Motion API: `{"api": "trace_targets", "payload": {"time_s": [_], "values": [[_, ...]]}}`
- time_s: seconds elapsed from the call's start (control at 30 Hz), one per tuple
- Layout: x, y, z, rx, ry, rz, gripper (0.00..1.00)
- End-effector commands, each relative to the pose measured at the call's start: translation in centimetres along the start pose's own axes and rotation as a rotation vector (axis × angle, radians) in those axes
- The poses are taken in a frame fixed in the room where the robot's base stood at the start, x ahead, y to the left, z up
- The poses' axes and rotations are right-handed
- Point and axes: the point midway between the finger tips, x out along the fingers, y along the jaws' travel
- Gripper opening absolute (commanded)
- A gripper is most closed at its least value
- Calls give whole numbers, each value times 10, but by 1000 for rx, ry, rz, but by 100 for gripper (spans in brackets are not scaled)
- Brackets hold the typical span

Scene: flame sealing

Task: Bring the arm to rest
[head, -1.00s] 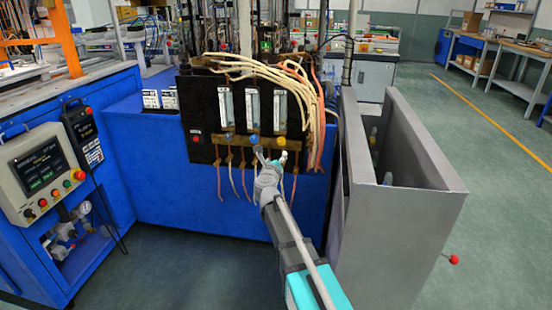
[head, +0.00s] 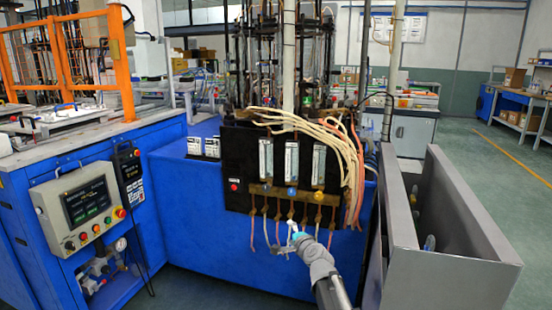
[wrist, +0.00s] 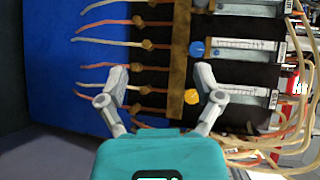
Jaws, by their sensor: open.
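My gripper (head: 296,232) is open and empty in front of the blue cabinet, below the black flowmeter panel (head: 236,160). In the wrist view its two fingers (wrist: 160,76) are spread wide, with nothing between them but the view of the panel behind. The panel carries a blue knob (head: 291,192) and a yellow knob (head: 319,197) under clear gauge tubes (head: 291,163). In the wrist view the blue knob (wrist: 197,48) and yellow knob (wrist: 190,90) show near the right finger. The fingers look apart from the knobs; exact depth is hard to tell.
Thin hoses (head: 252,228) hang below the panel, close to my gripper. A grey open-topped bin (head: 450,280) stands to the right. A control box (head: 84,209) is on the blue machine at left. Floor is free at far right.

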Motion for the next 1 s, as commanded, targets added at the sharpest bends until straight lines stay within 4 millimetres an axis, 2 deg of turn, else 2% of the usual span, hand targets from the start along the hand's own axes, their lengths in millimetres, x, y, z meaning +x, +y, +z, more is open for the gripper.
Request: {"api": "trace_targets", "payload": {"time_s": [0.1, 0.27, 0.47, 0.6, 0.8, 1.0], "values": [[-18, 27, 12, -174, -86, 119, 84], [-46, 66, 21, -397, -209, 295, 84], [-93, 118, 21, -644, -367, 533, 84], [-134, 150, 14, -788, -482, 710, 84], [-186, 180, 1, -917, -623, 925, 84], [-223, 195, -8, -976, -717, 1069, 84]]}}
